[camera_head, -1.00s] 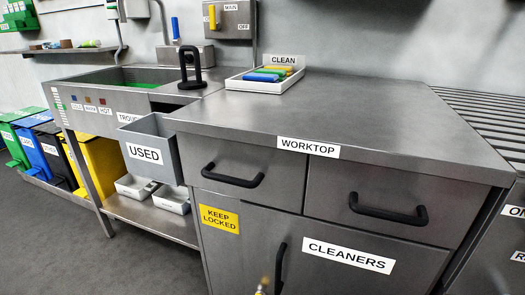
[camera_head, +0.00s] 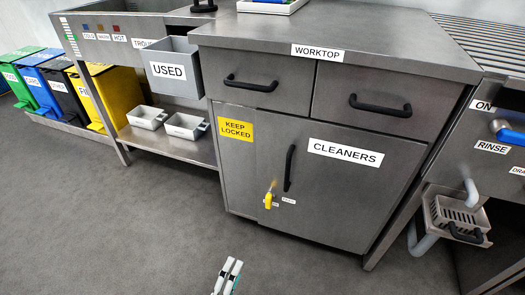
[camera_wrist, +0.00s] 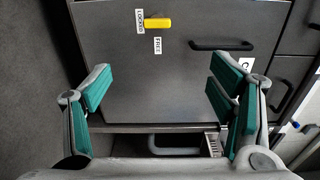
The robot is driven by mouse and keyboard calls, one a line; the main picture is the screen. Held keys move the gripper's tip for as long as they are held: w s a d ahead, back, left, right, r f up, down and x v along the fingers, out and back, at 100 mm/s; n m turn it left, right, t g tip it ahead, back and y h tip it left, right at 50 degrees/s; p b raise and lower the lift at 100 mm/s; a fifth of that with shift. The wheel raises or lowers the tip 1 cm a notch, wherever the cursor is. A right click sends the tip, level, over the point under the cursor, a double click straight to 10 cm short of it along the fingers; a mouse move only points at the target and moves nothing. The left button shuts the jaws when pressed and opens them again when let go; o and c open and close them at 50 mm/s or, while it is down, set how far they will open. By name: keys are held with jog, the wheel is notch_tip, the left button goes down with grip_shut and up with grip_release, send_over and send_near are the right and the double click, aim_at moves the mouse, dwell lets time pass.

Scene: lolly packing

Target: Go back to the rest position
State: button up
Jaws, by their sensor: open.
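My gripper (camera_head: 228,277) shows at the bottom edge of the head view, low in front of the cleaners cupboard and over the grey floor. In the wrist view my gripper (camera_wrist: 160,92) has its two teal-padded fingers wide apart with nothing between them. The cupboard door (camera_head: 320,205) looks closed. Its yellow lock key (camera_head: 269,200) stands in the lower left of the door. In the wrist view the yellow key (camera_wrist: 157,23) lies between the LOCKED and FREE labels, ahead of the fingers and apart from them.
The worktop (camera_head: 350,32) has two closed drawers under it. A grey USED bin (camera_head: 172,72) hangs at the left, above two small white trays (camera_head: 165,121). Coloured waste bins (camera_head: 60,90) stand far left. A RINSE unit with a basket (camera_head: 458,218) is right. The floor in front is clear.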

jog(key=w+d+r+m+g+h, duration=0.2)
jog(key=d+r+m+g, duration=0.2)
jog(key=r+m, duration=0.35)
jog(key=w+d+r+m+g+h, duration=0.2)
jog(key=d+r+m+g, duration=0.15)
jog(key=r+m, duration=0.45)
jog(key=w+d+r+m+g+h, duration=0.15)
jog(key=d+r+m+g, duration=0.35)
jog(key=r, duration=0.5)
jog(key=s+d+r+m+g+y, duration=0.3)
jog(key=s+d+r+m+g, duration=0.3)
jog(key=d+r+m, duration=0.5)
jog(key=s+d+r+m+t+y, duration=0.15)
jog(key=s+r+m+y, duration=0.3)
jog(key=s+m, duration=0.45)
jog(key=s+d+r+m+t+y, duration=0.1)
jog(key=s+d+r+m+y, duration=0.15)
jog(key=s+m+y, duration=0.5)
notch_tip(320, 180, up, 36)
jog(key=s+m+t+h+p, duration=0.1)
jog(key=t+h+p, duration=0.1)
jog(key=p, duration=3.2)
jog(key=shift+s+r+t+h, duration=0.15)
jog(key=shift+t+h, duration=0.2)
jog(key=shift+t, duration=0.45)
jog(key=shift+a, duration=0.1)
